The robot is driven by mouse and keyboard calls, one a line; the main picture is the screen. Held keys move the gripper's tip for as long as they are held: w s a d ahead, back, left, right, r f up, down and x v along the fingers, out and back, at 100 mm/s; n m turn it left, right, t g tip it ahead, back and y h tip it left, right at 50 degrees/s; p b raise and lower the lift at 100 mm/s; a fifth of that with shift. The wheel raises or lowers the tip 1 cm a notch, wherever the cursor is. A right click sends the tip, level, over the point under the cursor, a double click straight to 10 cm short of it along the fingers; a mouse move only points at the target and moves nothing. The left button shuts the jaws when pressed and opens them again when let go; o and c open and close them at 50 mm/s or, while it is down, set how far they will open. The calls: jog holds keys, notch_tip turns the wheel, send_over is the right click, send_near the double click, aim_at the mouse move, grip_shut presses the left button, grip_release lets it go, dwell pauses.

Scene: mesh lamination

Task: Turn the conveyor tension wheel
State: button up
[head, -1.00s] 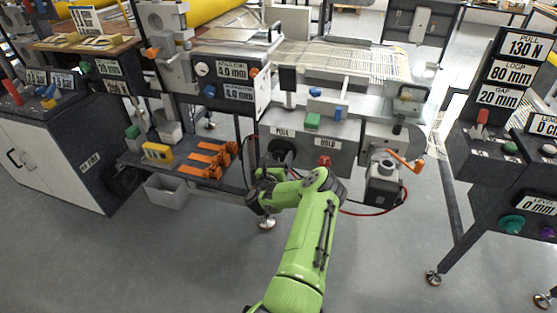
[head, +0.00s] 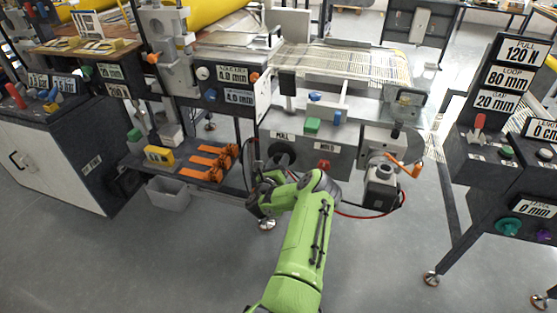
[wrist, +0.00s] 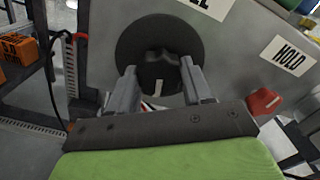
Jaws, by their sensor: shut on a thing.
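The tension wheel is a dark round disc with a raised grip bar and a white mark. It sits on the grey front panel under the PULL label, in the head view (head: 281,152) and the wrist view (wrist: 131,47). In the wrist view my gripper (wrist: 159,72) has its two fingers on either side of the wheel's grip bar, shut on it. In the head view my gripper (head: 268,180) is at the wheel, partly hidden by my wrist. The PULL display (head: 521,50) reads 120 N.
An orange-handled lever (head: 404,164) and motor box are farther right. Orange clamps (head: 210,162) lie on a shelf to the left. A black cable (wrist: 51,75) hangs left of the wheel.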

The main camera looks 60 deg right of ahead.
jog(key=n+p, duration=0.3)
jog(key=n, duration=0.2)
jog(key=shift+r+n, duration=0.1)
jog(key=shift+n, duration=0.2)
jog(key=n+p, duration=0.3)
jog(key=n, duration=0.2)
jog(key=n+p, duration=0.2)
jog(key=n, duration=0.3)
jog(key=shift+n, duration=0.4)
jog(key=shift+n+p, duration=0.75)
jog(key=shift+n, duration=1.55)
jog(key=shift+f, duration=0.2)
jog(key=o, duration=1.1)
jog(key=shift+r, duration=0.1)
jog(key=shift+c, duration=0.2)
jog(key=s+a+p, duration=0.2)
jog(key=a+p, duration=0.2)
jog(key=a, duration=1.1)
jog(key=shift+s+a, duration=0.25)
jog(key=shift+a, duration=0.05)
